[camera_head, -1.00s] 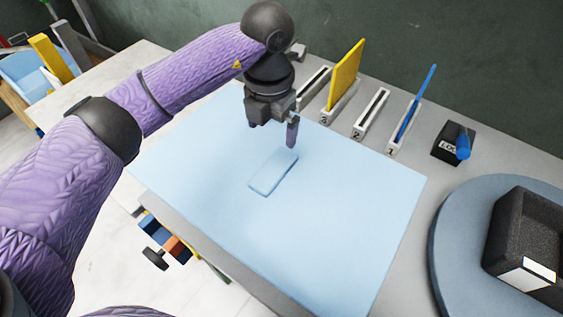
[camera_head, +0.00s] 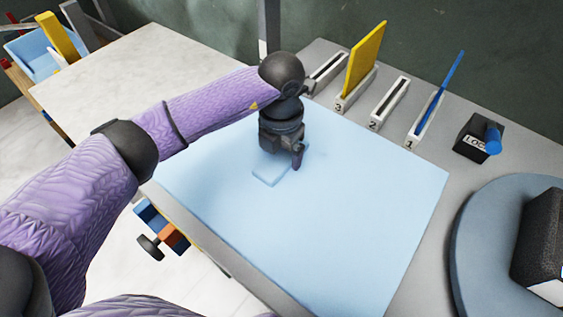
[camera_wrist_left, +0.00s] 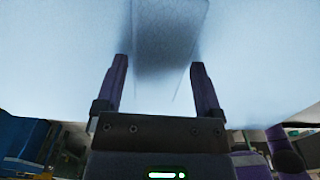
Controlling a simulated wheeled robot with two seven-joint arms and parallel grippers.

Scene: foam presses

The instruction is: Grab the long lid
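A long, flat, light blue lid (camera_head: 268,174) lies on the light blue mat (camera_head: 350,215), nearly the same colour. My left gripper (camera_head: 286,164) is just over the lid, pointing down, and covers much of it in the head view. In the left wrist view the gripper (camera_wrist_left: 158,66) is open, its two purple fingers apart. The lid shows there as a shaded strip (camera_wrist_left: 165,45) between and beyond the fingertips. I cannot tell whether the fingers touch it. My right gripper is not in view.
Numbered slot holders stand behind the mat, with a yellow panel (camera_head: 364,46) and a blue panel (camera_head: 447,82) upright in two. A black block with a blue cylinder (camera_head: 493,139) and a round blue-grey platform (camera_head: 480,215) are at the right. The mat's right part is clear.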

